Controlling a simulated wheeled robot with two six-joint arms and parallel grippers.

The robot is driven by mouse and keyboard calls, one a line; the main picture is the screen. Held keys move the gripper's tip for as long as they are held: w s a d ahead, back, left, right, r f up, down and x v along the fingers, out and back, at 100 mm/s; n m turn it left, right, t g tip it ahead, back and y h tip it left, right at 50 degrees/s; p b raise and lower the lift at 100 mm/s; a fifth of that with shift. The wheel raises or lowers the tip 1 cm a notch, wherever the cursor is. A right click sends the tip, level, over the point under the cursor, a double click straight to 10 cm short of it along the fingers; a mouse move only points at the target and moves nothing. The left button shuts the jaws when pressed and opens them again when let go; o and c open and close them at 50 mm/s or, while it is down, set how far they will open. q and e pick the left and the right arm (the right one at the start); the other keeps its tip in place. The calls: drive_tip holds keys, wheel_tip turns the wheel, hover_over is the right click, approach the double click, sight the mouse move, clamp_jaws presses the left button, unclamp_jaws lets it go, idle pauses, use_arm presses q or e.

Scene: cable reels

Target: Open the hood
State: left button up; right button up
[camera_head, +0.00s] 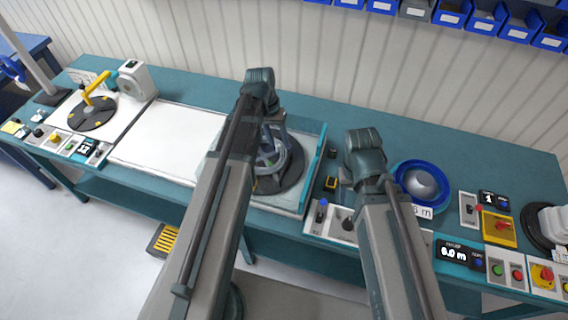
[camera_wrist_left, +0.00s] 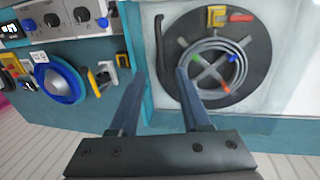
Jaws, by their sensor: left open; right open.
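The hood looks like a clear cover with a teal frame (camera_head: 315,172) over the dark round reel plate (camera_head: 291,178) in the middle of the bench. A ring of grey cable (camera_wrist_left: 239,62) lies on the plate under it. My left gripper (camera_head: 272,142) is above the hood area.
A blue reel (camera_head: 397,174) and a control panel (camera_head: 458,251) stand to the right. A panel with knobs (camera_head: 337,223) is at the front edge. A white board (camera_head: 165,137) and a yellow-armed reel (camera_head: 92,115) are to the left. Blue bins (camera_head: 487,24) hang on the wall.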

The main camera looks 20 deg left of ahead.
sight(285, 164)
use_arm(q)
drive_tip(key=f+b, duration=0.3)
drive_tip(key=d+f+b, duration=0.1)
drive_tip(key=f+b, duration=0.2)
drive_tip(key=f, duration=0.1)
drive_tip(key=d+f+b, duration=0.1)
drive_tip(key=f+b, duration=0.2)
drive_tip(key=shift+f, duration=0.2)
clamp_jaws()
idle(1.1)
